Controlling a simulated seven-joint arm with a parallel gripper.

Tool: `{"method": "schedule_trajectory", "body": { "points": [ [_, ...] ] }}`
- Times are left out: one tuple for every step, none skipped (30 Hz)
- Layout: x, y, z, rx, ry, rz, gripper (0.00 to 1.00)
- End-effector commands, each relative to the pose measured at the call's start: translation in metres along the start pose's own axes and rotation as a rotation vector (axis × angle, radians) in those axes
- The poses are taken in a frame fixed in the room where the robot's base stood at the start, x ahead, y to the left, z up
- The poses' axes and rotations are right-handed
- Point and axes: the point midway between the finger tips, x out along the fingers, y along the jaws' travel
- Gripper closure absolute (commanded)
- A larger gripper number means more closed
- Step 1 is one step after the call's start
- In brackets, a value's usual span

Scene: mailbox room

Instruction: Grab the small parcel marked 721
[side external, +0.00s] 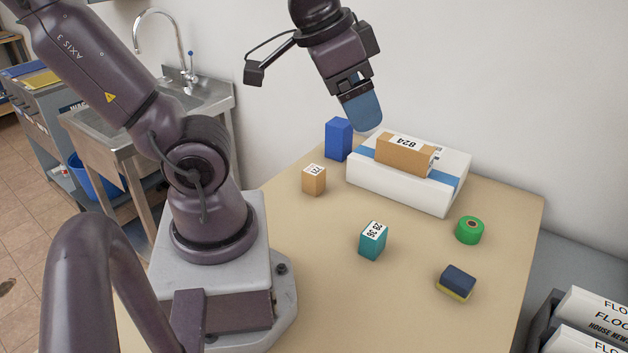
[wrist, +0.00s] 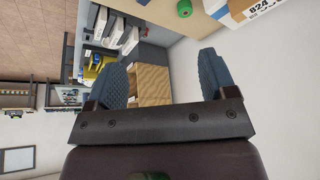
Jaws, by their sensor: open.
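The small tan parcel marked 721 (side external: 313,181) stands on the tabletop at the left, its label facing up, with clear space around it. My gripper (side external: 364,110) is raised above the back of the table, up and to the right of that parcel, near the blue box and the white box. In the wrist view my gripper (wrist: 166,82) shows two blue fingers spread apart with nothing held between them. The parcel marked 721 is not in the wrist view.
On the table (side external: 310,257) are a blue box (side external: 339,139), a white box (side external: 398,191) with parcel 824 (side external: 399,158) on top, a teal box (side external: 372,243), green tape (side external: 469,230) and a sponge (side external: 455,284). A sink (side external: 130,115) stands left.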

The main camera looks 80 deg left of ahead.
Motion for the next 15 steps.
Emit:
{"method": "schedule_trajectory", "body": {
  "points": [
    [0.006,-0.004,-0.005,0.011,-0.046,-0.009,0.22],
    [0.009,-0.007,-0.008,0.021,-0.077,-0.017,0.22],
    [0.016,-0.011,-0.012,0.036,-0.125,-0.028,0.22],
    [0.021,-0.015,-0.016,0.049,-0.162,-0.038,0.22],
    [0.026,-0.019,-0.02,0.062,-0.203,-0.048,0.22],
    [0.034,-0.026,-0.024,0.081,-0.257,-0.062,0.22],
    [0.041,-0.03,-0.027,0.094,-0.298,-0.072,0.22],
    [0.047,-0.035,-0.03,0.109,-0.338,-0.083,0.22],
    [0.056,-0.041,-0.034,0.128,-0.393,-0.096,0.22],
    [0.064,-0.046,-0.036,0.141,-0.434,-0.107,0.22],
    [0.071,-0.051,-0.038,0.156,-0.475,-0.117,0.22],
    [0.081,-0.058,-0.04,0.176,-0.53,-0.131,0.22],
    [0.089,-0.063,-0.041,0.19,-0.573,-0.142,0.22],
    [0.097,-0.068,-0.043,0.205,-0.614,-0.152,0.22],
    [0.108,-0.075,-0.043,0.226,-0.671,-0.166,0.22]
  ]
}}
